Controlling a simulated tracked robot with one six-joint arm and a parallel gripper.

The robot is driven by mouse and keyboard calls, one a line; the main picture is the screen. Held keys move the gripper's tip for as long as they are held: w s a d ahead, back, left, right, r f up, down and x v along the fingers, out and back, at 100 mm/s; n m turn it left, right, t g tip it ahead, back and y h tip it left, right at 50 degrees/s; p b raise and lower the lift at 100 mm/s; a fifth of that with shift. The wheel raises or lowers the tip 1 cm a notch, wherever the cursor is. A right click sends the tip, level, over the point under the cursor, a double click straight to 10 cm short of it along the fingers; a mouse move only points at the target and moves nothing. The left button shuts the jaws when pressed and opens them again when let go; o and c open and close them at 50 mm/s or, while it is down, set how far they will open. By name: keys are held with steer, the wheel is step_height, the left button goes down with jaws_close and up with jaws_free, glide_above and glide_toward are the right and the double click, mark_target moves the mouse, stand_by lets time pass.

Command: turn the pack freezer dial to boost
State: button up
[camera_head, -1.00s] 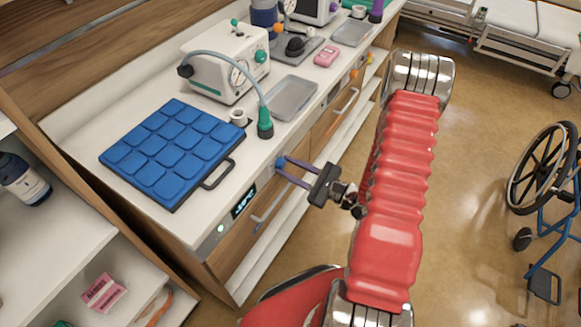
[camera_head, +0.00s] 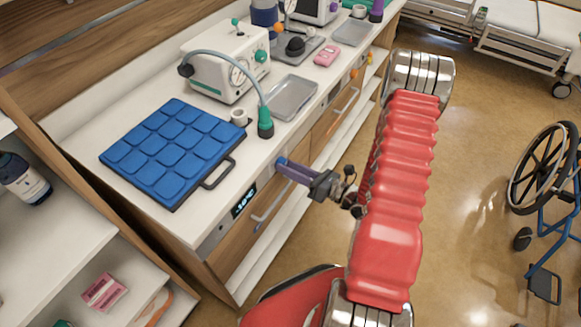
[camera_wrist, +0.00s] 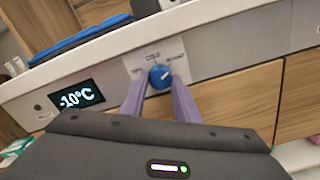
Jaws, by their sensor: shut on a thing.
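The pack freezer dial (camera_wrist: 160,76) is a blue round knob on a pale plate in the counter front. In the wrist view its white mark slants up to the right, toward the label that seems to read BOOST; COLD is above it. My gripper (camera_wrist: 159,84) has its two purple fingers on either side of the knob, shut on it. In the head view my gripper (camera_head: 285,165) reaches the counter front, and its fingers hide most of the dial. The display (camera_wrist: 76,98) left of the dial reads -10°C.
A blue padded freezer lid (camera_head: 170,150) with a dark handle (camera_head: 218,174) lies on the counter above the panel. A drawer handle (camera_head: 272,205) sits below. A white machine (camera_head: 226,62) and a metal tray (camera_head: 291,98) stand farther along. A wheelchair (camera_head: 545,190) is on the right.

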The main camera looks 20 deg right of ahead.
steer(key=shift+w+d+m, duration=0.15)
steer(key=shift+d+m, duration=0.05)
steer(key=shift+m, duration=0.2)
steer(key=o, duration=1)
steer(key=shift+a, duration=0.1)
steer(key=shift+o, duration=0.2)
steer(key=v, duration=1.4)
steer(key=shift+a+f, duration=0.1)
